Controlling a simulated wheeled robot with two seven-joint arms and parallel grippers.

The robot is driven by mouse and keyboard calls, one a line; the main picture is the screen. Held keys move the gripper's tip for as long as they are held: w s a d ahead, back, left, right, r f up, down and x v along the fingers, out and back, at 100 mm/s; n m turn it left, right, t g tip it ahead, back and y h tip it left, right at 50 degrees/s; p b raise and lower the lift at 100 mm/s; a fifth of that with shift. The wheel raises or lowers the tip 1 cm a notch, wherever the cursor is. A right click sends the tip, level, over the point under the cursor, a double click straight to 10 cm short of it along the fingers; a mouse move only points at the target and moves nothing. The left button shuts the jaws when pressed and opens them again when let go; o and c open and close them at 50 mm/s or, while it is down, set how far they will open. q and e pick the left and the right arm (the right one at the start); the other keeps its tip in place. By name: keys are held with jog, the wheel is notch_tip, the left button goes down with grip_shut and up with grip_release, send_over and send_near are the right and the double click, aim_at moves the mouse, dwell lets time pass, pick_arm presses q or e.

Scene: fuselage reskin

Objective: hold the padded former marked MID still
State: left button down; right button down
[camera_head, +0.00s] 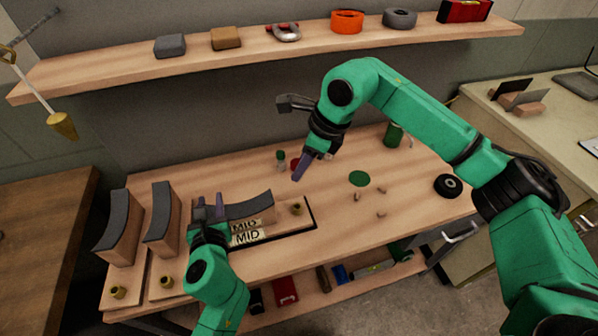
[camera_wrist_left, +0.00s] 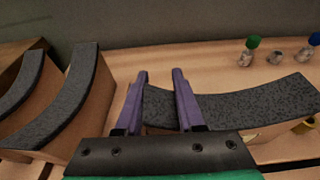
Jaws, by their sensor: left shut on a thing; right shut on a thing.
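The padded former marked MID (camera_head: 250,208) lies on its dark-edged base on the bench, its dark speckled pad facing up. The pad also shows in the left wrist view (camera_wrist_left: 245,108). Two MID labels face the front. My left gripper (camera_head: 208,205) is shut on the former's left end. In the left wrist view its purple fingers (camera_wrist_left: 162,100) stand either side of the pad's end. My right gripper (camera_head: 300,168) points down over the bench, apart from the former, behind and right of it. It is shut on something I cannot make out.
Two upright padded formers (camera_head: 119,228) (camera_head: 161,218) stand left of MID, with brass knobs in front. A small bottle (camera_head: 281,161), a green disc (camera_head: 359,178), a black roll (camera_head: 448,185) and small pegs lie behind and right. A shelf (camera_head: 300,47) runs above.

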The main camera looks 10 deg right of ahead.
notch_tip(320, 180, down, 4)
jog(key=shift+s+f, duration=0.1)
jog(key=shift+s, duration=0.05)
jog(key=shift+f, duration=0.1)
jog(key=shift+f, duration=2.4)
jog(key=c, duration=1.2)
grip_release()
jog(key=shift+c, duration=0.2)
grip_shut()
